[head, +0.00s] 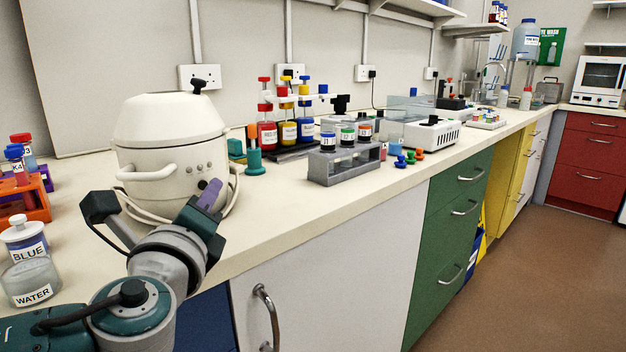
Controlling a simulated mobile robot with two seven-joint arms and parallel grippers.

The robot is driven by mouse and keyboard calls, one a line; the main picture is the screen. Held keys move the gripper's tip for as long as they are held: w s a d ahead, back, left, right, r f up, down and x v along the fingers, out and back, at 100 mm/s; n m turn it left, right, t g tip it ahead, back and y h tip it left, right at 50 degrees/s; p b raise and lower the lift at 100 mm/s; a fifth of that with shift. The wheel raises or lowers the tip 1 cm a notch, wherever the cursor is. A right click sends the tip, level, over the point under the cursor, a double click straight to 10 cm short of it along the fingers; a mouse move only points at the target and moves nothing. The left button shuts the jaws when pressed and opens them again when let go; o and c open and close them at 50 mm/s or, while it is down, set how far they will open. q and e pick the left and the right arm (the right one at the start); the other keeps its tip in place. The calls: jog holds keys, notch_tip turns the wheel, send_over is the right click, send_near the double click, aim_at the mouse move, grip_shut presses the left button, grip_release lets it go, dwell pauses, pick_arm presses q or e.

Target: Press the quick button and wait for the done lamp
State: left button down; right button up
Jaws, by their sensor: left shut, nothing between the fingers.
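A white rounded machine (165,130) with a domed lid and a black lid knob stands on the left of the bench. Its front has small round dark controls (186,167); which is the quick button I cannot tell. I cannot make out a lit done lamp. My left gripper (212,190) is shut and empty, right in front of the machine's lower right front. It hides part of that front; whether it touches, I cannot tell. My right gripper is not in view.
A water jar (30,281) and an orange tube rack (25,203) stand left of my arm. A grey rack of labelled vials (344,165) and a teal stand (254,160) stand to the right. The bench front between is clear.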

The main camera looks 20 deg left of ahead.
pick_arm(q)
jog(key=shift+w+a, duration=0.1)
jog(key=shift+a, duration=0.3)
